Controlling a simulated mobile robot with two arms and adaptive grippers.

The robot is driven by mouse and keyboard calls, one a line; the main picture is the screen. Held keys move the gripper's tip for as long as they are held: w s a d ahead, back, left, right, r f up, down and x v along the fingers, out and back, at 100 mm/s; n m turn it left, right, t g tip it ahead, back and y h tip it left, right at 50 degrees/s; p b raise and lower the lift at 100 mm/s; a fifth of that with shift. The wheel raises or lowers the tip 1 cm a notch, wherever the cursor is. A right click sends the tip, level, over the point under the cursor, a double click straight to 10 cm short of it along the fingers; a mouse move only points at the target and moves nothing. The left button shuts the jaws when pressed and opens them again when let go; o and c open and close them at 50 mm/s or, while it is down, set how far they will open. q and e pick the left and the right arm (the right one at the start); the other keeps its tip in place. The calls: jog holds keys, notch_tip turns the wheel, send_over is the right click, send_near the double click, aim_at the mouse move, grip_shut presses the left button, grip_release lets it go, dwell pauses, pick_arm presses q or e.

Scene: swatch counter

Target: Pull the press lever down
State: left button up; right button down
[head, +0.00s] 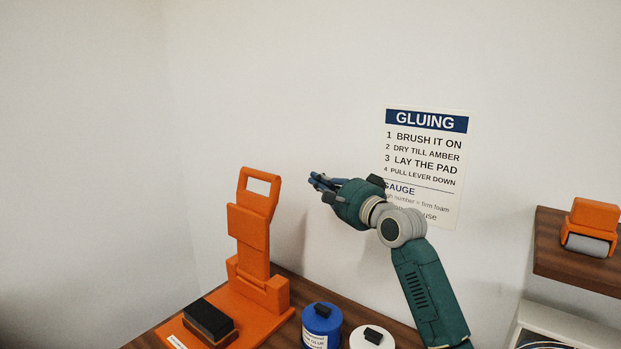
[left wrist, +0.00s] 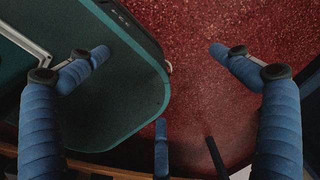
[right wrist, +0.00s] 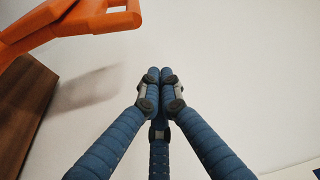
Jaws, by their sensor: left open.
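The orange press (head: 250,240) stands on the counter, its lever with a looped handle (head: 275,190) upright and raised. A dark block with a brown lower layer (head: 209,322) lies on the press's orange base. My right gripper (head: 316,182) is to the right of the lever handle, apart from it, at about its height. In the right wrist view its blue fingers (right wrist: 160,78) meet at the tips with nothing between them. The orange handle (right wrist: 70,25) shows there at the upper left. My left gripper (left wrist: 160,55) is open and empty, low over a red speckled floor, outside the head view.
A blue pot (head: 321,325) and a white pot (head: 371,338) stand on the wooden counter (head: 290,280) right of the press. A gluing sign (head: 425,150) hangs on the wall behind my right arm. An orange roller (head: 590,228) sits on a shelf at far right.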

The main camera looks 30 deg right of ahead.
pick_arm(q)
jog(key=r+p, duration=0.4)
jog(key=shift+w+d+r, duration=0.1)
jog(key=shift+w+r, duration=0.15)
jog(key=shift+r, duration=0.15)
pick_arm(e)
jog(key=w+a, duration=0.3)
jog(key=w, duration=0.4)
jog(key=shift+a, duration=0.4)
jog(key=shift+s, duration=0.1)
